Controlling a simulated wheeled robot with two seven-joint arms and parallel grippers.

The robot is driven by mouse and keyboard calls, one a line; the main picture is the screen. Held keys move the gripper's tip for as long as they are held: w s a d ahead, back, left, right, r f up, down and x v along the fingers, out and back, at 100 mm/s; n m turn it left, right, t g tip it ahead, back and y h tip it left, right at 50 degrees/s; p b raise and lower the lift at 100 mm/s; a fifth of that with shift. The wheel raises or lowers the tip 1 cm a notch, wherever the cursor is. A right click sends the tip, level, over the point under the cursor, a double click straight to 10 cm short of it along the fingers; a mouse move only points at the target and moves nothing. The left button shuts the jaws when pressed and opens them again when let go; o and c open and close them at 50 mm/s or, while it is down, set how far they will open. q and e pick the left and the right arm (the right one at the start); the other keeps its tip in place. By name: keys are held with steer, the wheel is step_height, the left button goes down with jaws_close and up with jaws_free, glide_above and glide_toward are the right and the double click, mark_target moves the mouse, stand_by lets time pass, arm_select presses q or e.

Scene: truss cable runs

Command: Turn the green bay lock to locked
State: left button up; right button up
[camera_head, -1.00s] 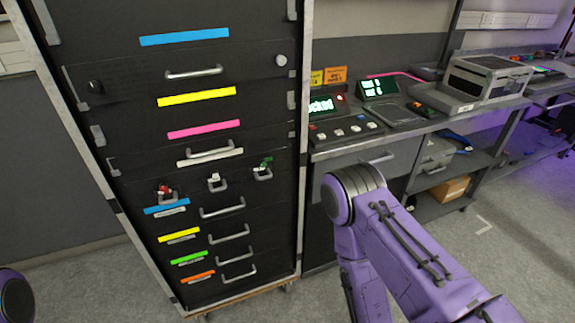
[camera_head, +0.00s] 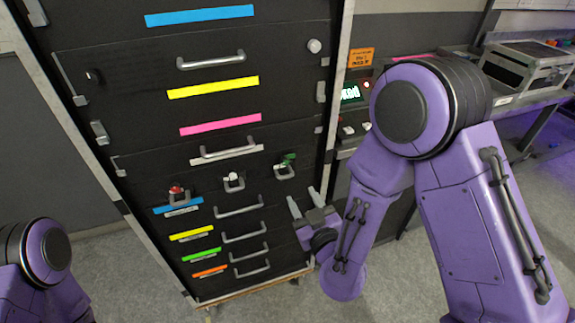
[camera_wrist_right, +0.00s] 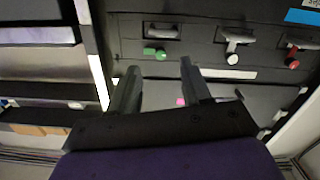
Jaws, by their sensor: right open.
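The green bay lock (camera_head: 288,160) is a small green-handled latch at the right end of a row of three on the dark cabinet front. It also shows in the wrist view (camera_wrist_right: 154,52), where the row looks inverted. My right gripper (camera_head: 305,199) is open and empty, a little below and right of the green lock in the head view. In the wrist view its two fingers (camera_wrist_right: 156,78) point toward the green lock, apart from it. Which way the lock is set is too small to tell. My left gripper is out of view; only part of that arm shows.
A white lock (camera_head: 233,177) and a red lock (camera_head: 177,191) sit left of the green one. Drawer handles (camera_head: 238,212) stick out below, and a pale handle (camera_head: 229,151) above. A bench with an equipment case (camera_head: 527,68) stands to the right.

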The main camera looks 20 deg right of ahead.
mark_target(286, 163)
steer(key=shift+t, duration=0.4)
steer(key=w, duration=0.3)
steer(key=w+r+p, duration=0.1)
steer(key=w, duration=0.3)
steer(key=w+r+p, duration=0.1)
steer(key=w, duration=0.2)
steer(key=shift+w+a, duration=0.3)
steer(key=shift+w, duration=0.1)
jaws_close()
